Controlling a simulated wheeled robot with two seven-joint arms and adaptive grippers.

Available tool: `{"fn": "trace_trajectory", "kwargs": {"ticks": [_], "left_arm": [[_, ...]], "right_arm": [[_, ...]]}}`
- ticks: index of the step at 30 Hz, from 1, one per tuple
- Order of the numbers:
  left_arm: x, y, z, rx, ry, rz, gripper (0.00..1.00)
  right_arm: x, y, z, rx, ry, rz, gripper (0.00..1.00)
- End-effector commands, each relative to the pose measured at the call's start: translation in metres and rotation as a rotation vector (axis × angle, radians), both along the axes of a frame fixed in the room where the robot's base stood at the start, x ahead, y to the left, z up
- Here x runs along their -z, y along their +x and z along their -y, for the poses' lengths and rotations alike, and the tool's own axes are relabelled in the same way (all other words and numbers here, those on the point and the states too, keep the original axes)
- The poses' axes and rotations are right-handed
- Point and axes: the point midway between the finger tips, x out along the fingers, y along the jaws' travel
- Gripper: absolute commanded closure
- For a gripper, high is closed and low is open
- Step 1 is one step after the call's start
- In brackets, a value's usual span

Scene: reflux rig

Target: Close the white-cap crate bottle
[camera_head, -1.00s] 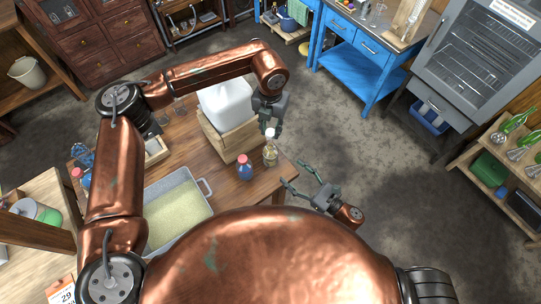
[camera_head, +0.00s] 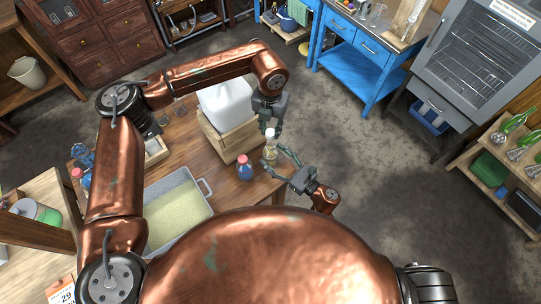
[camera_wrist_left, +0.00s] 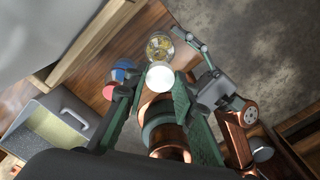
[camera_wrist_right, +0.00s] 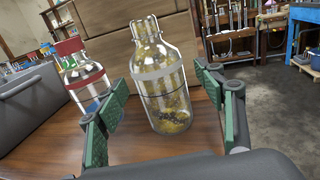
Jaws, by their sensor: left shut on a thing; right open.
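The clear glass bottle (camera_head: 271,154) with yellowish contents stands upright near the table's right edge. In the right wrist view the bottle (camera_wrist_right: 160,80) shows an uncapped neck. My left gripper (camera_head: 270,128) is shut on the white cap (camera_wrist_left: 160,76), held above the bottle; in the left wrist view the bottle (camera_wrist_left: 159,46) shows just beyond the cap. My right gripper (camera_head: 282,163) is open, low beside the bottle. In the right wrist view its pads (camera_wrist_right: 160,105) are either side of the bottle; no contact can be made out.
A wooden crate (camera_head: 233,142) with a white container (camera_head: 226,103) stands behind the bottle. A red-capped bottle (camera_head: 245,168) stands to its left, also in the right wrist view (camera_wrist_right: 85,75). A grey tray (camera_head: 207,187) of pale grains lies further left. Floor is open to the right.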

Motion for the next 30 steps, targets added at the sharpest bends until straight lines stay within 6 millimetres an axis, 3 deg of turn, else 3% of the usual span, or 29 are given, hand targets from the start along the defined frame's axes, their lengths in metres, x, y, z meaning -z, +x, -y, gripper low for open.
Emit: {"fn": "trace_trajectory", "kwargs": {"ticks": [6, 16, 30], "left_arm": [[0.0000, 0.0000, 0.0001, 0.000, 0.000, 0.000, 0.84], [0.0000, 0.0000, 0.0001, 0.000, 0.000, 0.000, 0.84], [0.0000, 0.0000, 0.0001, 0.000, 0.000, 0.000, 0.84]], "right_arm": [[0.0001, 0.0110, -0.0118, 0.001, 0.000, 0.000, 0.37], [0.0002, 0.0119, -0.0129, 0.000, -0.001, -0.001, 0.38], [0.0003, 0.0118, -0.0126, 0.001, -0.001, -0.001, 0.70]]}}
